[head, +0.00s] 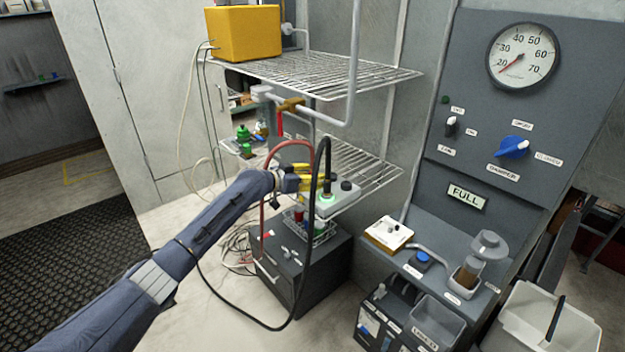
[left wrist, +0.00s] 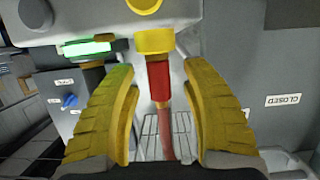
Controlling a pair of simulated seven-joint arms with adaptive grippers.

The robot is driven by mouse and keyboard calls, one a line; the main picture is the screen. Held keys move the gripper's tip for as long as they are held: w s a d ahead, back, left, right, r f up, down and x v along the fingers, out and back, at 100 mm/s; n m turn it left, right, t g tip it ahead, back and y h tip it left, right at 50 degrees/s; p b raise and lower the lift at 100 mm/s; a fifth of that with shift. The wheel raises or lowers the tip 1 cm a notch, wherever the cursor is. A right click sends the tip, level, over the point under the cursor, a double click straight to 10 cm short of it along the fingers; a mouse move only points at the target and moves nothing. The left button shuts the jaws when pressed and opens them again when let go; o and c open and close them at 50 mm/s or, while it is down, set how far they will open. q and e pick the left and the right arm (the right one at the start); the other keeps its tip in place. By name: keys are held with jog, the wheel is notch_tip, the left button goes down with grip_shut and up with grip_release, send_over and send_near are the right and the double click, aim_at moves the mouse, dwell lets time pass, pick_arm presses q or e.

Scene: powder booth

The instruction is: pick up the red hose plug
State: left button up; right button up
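The red hose plug (left wrist: 158,82) shows in the left wrist view with a yellow collar (left wrist: 154,42) above it, against a pale grey box (left wrist: 185,14). A dull red hose (left wrist: 167,135) runs down from it. My left gripper (left wrist: 160,92) is open, with one yellow finger on each side of the plug and a visible gap on both sides. In the head view my left gripper (head: 318,180) is at the grey box (head: 344,202), and the plug cannot be made out there. The red hose (head: 272,160) loops beside the gripper. My right gripper is not in view.
A black hose (head: 309,240) arches close to the gripper. Wire shelves (head: 320,75) stand behind, with a yellow box (head: 243,33) on top. A dark cabinet (head: 320,262) is below. The control panel (head: 480,110) stands to the right. Open floor lies at the left.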

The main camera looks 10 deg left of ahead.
pick_arm(q)
grip_shut()
dwell(0.5)
